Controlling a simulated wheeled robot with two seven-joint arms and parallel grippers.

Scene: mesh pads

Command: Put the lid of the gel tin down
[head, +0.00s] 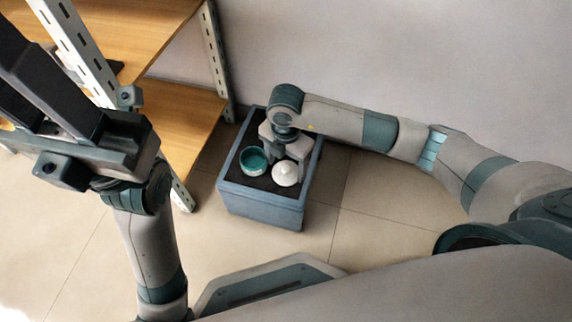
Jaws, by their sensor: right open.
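An open round tin (253,161), teal inside, stands on the dark top of a blue-grey box. The white round lid (286,174) with a small raised middle rests on the same surface, just right of the tin and apart from its opening. My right gripper (284,150) is open and points down just behind and above the lid; whether a finger touches it is hard to tell. My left gripper (45,85) is raised at the upper left, close to the camera and partly cut off by the frame; its fingertips are out of clear sight.
The blue-grey box (262,208) stands on the tiled floor with a raised rim around its dark top. A wooden shelf rack (180,125) with metal posts stands close on the left. A plain wall rises behind. The floor right of the box is clear.

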